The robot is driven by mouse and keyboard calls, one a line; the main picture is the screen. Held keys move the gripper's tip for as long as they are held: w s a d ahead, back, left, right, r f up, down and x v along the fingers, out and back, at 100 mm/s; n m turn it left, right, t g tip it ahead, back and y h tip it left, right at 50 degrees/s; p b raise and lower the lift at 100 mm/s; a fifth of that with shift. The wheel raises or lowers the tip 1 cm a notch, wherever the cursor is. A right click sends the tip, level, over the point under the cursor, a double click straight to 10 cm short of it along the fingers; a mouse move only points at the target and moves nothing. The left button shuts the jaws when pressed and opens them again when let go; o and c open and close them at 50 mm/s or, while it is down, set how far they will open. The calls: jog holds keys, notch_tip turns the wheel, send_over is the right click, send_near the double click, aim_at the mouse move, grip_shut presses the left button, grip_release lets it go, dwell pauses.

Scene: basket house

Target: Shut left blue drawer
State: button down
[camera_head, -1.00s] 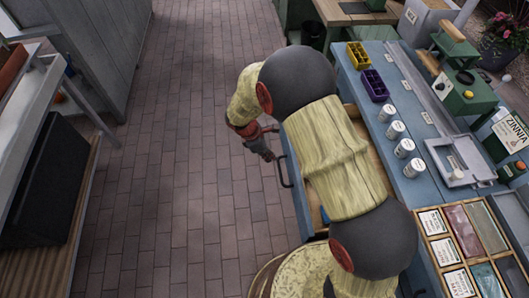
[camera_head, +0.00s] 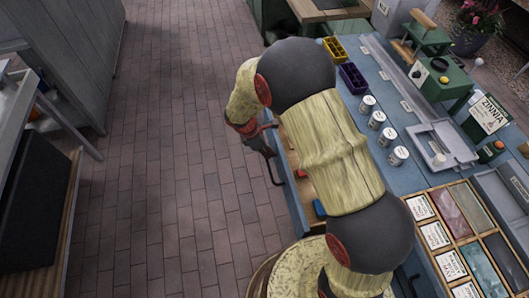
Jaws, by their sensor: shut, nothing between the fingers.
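The blue drawer (camera_head: 294,207) on the near left side of the blue workbench stands pulled out. Its pale wooden inside shows in part, with a blue item (camera_head: 319,208) and a small red item (camera_head: 301,173) in it. A dark bar handle (camera_head: 274,172) is on its front. My gripper (camera_head: 266,151) is shut and empty, pointing down close beside the handle, on the outer side of the drawer front. I cannot tell whether it touches. My arm hides much of the drawer and the bench edge behind it.
On the bench top (camera_head: 396,184) are several white cans (camera_head: 377,119), a purple tray (camera_head: 352,78), a yellow tray (camera_head: 335,49) and a wooden seed box (camera_head: 456,236). A grey cabinet (camera_head: 75,50) and a shelf (camera_head: 35,120) stand at left. The brick floor (camera_head: 170,170) between is clear.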

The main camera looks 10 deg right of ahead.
jog(key=d+p, duration=0.7)
jog(key=d, duration=2.2)
jog(key=shift+a, duration=0.1)
